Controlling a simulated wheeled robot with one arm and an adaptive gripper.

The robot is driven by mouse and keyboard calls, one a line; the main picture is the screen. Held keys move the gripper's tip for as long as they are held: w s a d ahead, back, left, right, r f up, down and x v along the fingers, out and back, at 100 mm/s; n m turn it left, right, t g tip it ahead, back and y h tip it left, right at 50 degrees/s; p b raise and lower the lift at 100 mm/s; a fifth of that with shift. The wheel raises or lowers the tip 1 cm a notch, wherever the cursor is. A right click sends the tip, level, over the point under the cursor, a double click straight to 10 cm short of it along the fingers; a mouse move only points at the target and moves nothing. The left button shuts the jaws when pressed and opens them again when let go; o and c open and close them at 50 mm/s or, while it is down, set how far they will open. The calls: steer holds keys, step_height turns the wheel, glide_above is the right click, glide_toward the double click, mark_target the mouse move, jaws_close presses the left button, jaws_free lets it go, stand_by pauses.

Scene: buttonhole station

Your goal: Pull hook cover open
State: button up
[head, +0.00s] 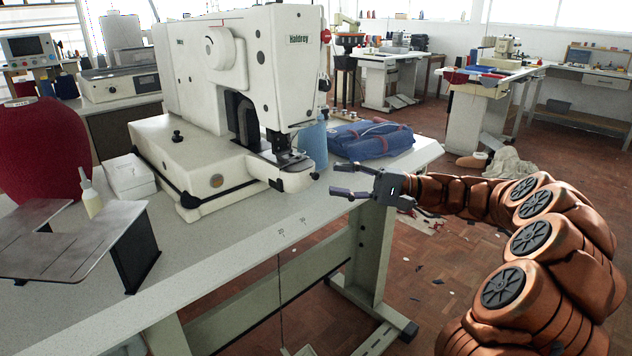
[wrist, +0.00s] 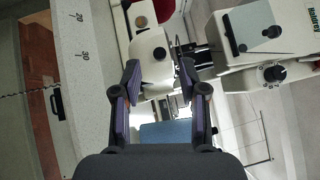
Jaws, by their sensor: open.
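The white buttonhole machine (head: 215,75) stands on a pale table. The hook cover (head: 297,178) appears to be the rounded white front end of its bed, below the needle area; I cannot make out an open gap there. In the wrist view this white end (wrist: 153,50) lies ahead, between and beyond my fingertips. My gripper (head: 338,180) is open and empty, just right of the bed end and apart from it, near the table's edge. Its two purple-grey fingers also show in the wrist view (wrist: 158,70), spread apart.
A red thread cone (head: 40,150), white box (head: 129,176), small bottle (head: 91,196) and dark metal stand (head: 70,240) are at left. The table front (head: 260,225) is clear.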

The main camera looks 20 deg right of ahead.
mark_target(318, 176)
steer(key=shift+b+x, duration=0.45)
steer(key=shift+x, duration=2.4)
jaws_close()
